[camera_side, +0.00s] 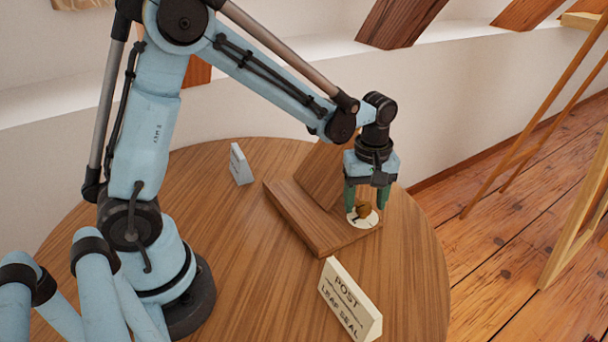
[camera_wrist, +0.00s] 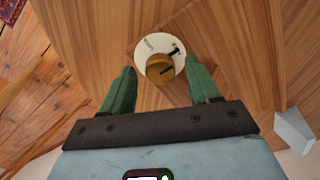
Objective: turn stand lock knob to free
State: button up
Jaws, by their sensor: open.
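The stand (camera_side: 310,225) is a wooden block with a sloped wooden back, on the round table. The lock knob (camera_side: 363,209) is a small brass-coloured knob on a white round dial at the stand's right end. In the wrist view the knob (camera_wrist: 160,68) has a dark line pointing up and right, towards a dark mark on the dial (camera_wrist: 152,43). Small lettering on the dial is too small to read surely. My gripper (camera_side: 367,205) points down over the knob. Its green fingers are open, one on each side; in the wrist view my gripper (camera_wrist: 162,82) shows gaps to the knob.
A small pale block (camera_side: 240,165) stands behind left of the stand. Bare table (camera_side: 260,265) lies left of the stand. Timber frame legs (camera_side: 545,110) stand on the floor to the right.

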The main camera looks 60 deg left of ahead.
notch_tip(320, 180, up, 12)
jog(key=m+t, duration=0.5)
jog(key=m, duration=0.5)
send_near(363, 205)
jog(key=s+a+r, duration=0.2)
jog(key=s+r, duration=0.2)
jog(key=shift+s+a+f+m+t, duration=0.1)
jog(key=shift+s+f+m+t, duration=0.4)
jog(key=shift+m, duration=0.3)
jog(key=shift+s+a+f+m+t, duration=0.1)
jog(key=shift+s+f+m+t, duration=0.2)
jog(key=shift+s+m+t, duration=0.35)
jog(key=shift+s, duration=0.15)
